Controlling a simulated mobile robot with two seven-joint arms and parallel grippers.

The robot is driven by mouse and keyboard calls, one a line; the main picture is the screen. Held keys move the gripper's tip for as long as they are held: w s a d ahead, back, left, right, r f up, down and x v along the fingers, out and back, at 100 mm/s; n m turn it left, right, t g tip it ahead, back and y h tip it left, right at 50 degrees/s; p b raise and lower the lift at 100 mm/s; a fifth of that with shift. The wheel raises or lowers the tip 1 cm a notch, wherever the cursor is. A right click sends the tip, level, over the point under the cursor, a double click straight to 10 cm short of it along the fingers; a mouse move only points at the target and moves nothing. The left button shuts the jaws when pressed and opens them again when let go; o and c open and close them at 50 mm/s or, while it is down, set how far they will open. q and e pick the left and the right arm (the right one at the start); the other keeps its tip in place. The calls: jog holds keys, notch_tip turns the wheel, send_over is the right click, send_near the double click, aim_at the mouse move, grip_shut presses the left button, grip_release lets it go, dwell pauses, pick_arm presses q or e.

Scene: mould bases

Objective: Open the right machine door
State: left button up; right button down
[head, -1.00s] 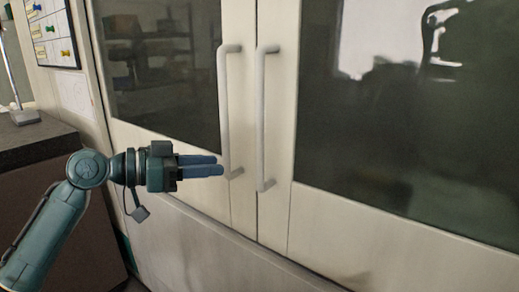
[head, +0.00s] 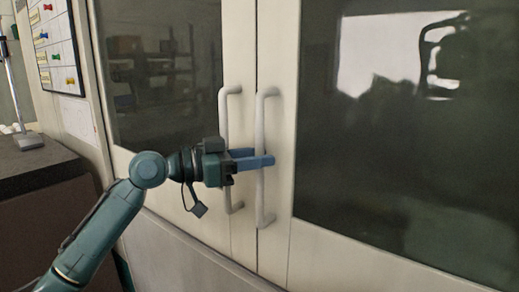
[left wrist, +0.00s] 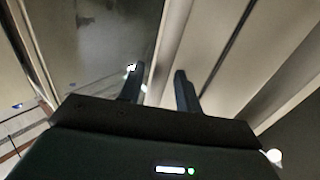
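The right machine door (head: 400,170) is a cream-framed door with a large dark glass pane, and it looks closed against the left door (head: 165,80). Its long pale vertical handle (head: 261,120) stands near the centre seam. My left gripper (head: 264,157) reaches in from the left, across the left door's handle (head: 223,115). Its blue fingers are at the right handle's mid-height, and the nearer finger crosses in front of that handle. I cannot tell whether they touch it. The left wrist view shows the two dark fingers (left wrist: 160,88) apart. My right gripper is out of view.
A dark-topped counter (head: 40,165) with a stand (head: 20,100) is at the left. A board with coloured pins (head: 55,45) hangs on the wall beside the machine. The space before the right door's glass looks clear.

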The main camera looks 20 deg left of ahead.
pick_arm(q)
jog(key=shift+w+d, duration=0.25)
jog(key=shift+d, duration=0.1)
grip_shut()
dwell(0.4)
